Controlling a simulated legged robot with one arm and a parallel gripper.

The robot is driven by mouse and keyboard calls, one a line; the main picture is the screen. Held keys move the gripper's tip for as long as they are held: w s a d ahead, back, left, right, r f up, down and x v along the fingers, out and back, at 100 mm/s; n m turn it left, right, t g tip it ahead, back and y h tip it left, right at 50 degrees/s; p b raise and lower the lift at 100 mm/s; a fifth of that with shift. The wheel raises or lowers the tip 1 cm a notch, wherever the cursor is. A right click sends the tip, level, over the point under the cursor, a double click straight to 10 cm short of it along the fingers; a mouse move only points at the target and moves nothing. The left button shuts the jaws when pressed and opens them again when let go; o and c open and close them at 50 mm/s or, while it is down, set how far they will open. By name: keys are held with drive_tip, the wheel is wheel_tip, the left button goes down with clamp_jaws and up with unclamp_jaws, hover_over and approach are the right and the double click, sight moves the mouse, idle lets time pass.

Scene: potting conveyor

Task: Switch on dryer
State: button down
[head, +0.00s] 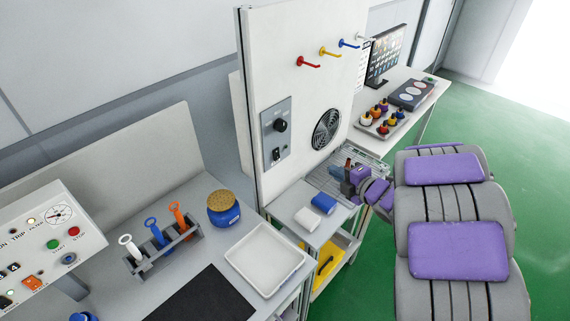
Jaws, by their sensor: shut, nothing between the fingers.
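The dryer seems to be the tall white cabinet (293,75) in the middle of the head view. A grey control panel (276,133) on its face carries a black knob (281,126) and a small dark switch (276,155) below it. A round fan grille (326,128) is to the right of the panel. My gripper (348,168) is shut and empty, right of and lower than the panel, near a metal rack at the cabinet's foot. It appears apart from the panel. The switch position is too small to tell.
A small shelf (299,222) below the cabinet holds a white block (307,219) and a blue block (324,203). Red, yellow and blue hooks (329,53) stick out above. A bench with a white tray (265,261), tool rack and blue jar (223,210) stands left. Green floor lies right.

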sight(278, 159)
drive_tip(key=s+a+n+y, duration=0.1)
drive_tip(key=s+a+n+g+y, duration=0.1)
drive_tip(key=a, duration=0.1)
drive_tip(key=a+f+n+y, duration=0.1)
drive_tip(key=y, duration=0.1)
drive_tip(key=shift+s+a, duration=0.2)
drive_tip(key=shift+s, duration=0.2)
drive_tip(key=b+x, duration=0.2)
drive_tip(key=x, duration=1.1)
drive_tip(key=shift+s+a+f, duration=0.1)
drive_tip(key=shift+a, duration=0.1)
drive_tip(key=shift+w+a+f+b, duration=0.1)
drive_tip(key=shift+w+a+b, duration=0.15)
drive_tip(key=shift+a+b, duration=0.1)
